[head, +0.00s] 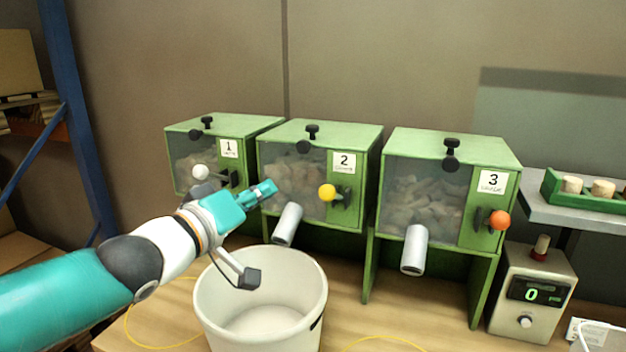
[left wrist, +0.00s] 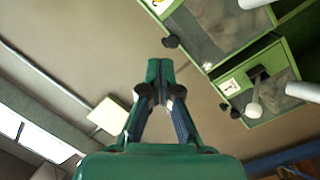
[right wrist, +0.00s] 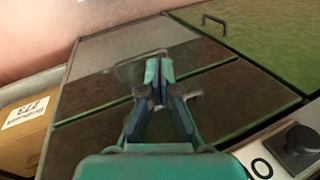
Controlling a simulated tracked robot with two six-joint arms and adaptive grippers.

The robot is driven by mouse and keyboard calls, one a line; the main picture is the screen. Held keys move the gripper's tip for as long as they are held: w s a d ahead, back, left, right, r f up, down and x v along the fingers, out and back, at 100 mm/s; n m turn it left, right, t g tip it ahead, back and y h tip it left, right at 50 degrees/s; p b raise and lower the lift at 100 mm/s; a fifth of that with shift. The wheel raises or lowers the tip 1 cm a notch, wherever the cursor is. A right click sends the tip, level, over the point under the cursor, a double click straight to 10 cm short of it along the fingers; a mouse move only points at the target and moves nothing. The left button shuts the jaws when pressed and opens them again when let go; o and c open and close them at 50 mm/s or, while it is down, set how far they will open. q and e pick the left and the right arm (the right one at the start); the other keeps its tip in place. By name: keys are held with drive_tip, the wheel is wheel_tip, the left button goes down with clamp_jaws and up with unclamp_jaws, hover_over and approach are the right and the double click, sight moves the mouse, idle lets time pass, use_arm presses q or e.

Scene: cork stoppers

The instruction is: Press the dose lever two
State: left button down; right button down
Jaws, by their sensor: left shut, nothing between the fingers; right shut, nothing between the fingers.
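Dispenser two (head: 318,130) is a green box with a clear front, in the middle of three. Its dose lever (head: 327,192) has a yellow ball knob on a dark mount, below the "2" label (head: 344,162). My left gripper (head: 272,186) is shut and empty, in front of and to the left of the yellow knob, apart from it in the picture. In the left wrist view its fingertips (left wrist: 160,66) are together; the yellow knob does not show there. My right gripper (right wrist: 159,66) is shut and empty in the right wrist view, and out of the head view.
Dispenser one (head: 250,120) has a white knob (head: 200,172); dispenser three (head: 480,145) has an orange knob (head: 500,220). A white bucket (head: 316,290) stands below my left wrist. A counter box (head: 555,305) reads 0 at right. A cardboard box (right wrist: 20,120) shows in the right wrist view.

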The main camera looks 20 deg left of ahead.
sight(334, 194)
use_arm(q)
drive_tip(key=w+d+f+b, duration=0.2)
drive_tip(key=w+d, duration=0.2)
drive_tip(key=w, duration=0.5)
drive_tip(key=shift+w+d+f, duration=0.3)
drive_tip(key=shift+w+d, duration=0.05)
drive_tip(key=shift+d, duration=0.05)
idle(0.4)
drive_tip(key=shift+b, duration=0.3)
